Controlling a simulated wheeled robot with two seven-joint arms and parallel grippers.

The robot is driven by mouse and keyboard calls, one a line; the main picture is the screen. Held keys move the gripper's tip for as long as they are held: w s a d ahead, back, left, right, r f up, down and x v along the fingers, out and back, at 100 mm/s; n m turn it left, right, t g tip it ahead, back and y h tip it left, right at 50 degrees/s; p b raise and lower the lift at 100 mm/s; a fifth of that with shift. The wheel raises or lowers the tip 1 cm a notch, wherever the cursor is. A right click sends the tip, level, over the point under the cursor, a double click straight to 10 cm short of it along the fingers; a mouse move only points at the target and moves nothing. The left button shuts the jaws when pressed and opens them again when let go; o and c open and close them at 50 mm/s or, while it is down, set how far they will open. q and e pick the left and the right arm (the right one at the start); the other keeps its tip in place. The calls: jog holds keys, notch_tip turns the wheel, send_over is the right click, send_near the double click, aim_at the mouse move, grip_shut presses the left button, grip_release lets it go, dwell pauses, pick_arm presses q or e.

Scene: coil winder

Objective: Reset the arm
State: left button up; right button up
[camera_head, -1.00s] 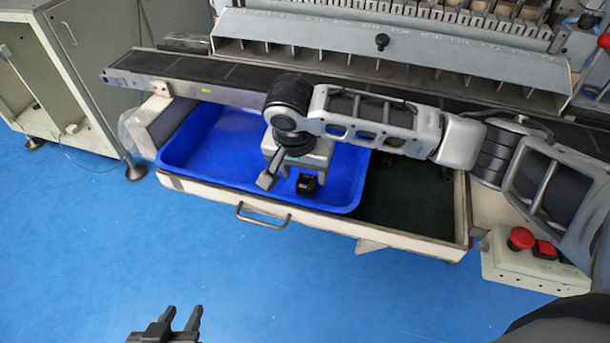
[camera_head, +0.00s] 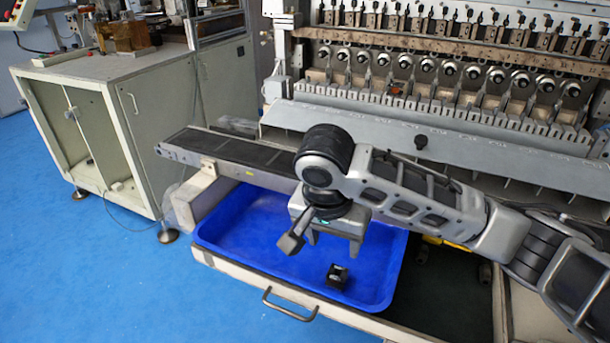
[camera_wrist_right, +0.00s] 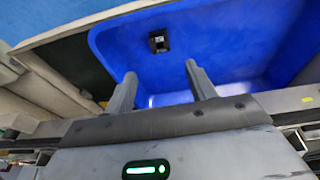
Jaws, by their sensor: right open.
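My right arm reaches in from the right in the head view. Its gripper (camera_head: 334,242) points down over the blue tray (camera_head: 232,245) and is open. In the right wrist view, the two fingers (camera_wrist_right: 161,74) stand apart with nothing between them. A small black part (camera_head: 337,275) lies in the tray, apart from the fingers. It also shows in the right wrist view (camera_wrist_right: 158,41), beyond the fingertips. My left gripper is out of the frame.
The tray sits in an open drawer with a metal handle (camera_head: 289,306). A dark conveyor rail (camera_head: 230,151) and the winder's sloped grey panel (camera_head: 350,127) stand behind it. A grey cabinet (camera_head: 141,120) stands at left. Blue floor at lower left is clear.

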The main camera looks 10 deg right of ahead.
jog(key=s+a+f+n+y, duration=0.55)
jog(key=s+f, duration=0.25)
jog(key=s, duration=0.2)
jog(key=s+d+f+n+t+h, duration=0.1)
jog(key=s+d+f+n+h, duration=0.3)
jog(key=s+d, duration=0.85)
jog(key=w+a+f+t+y, duration=0.3)
jog(key=w+a+f+t, duration=0.1)
jog(key=w+f+t, duration=0.3)
jog(key=shift+w+f, duration=0.15)
jog(key=shift+w, duration=0.05)
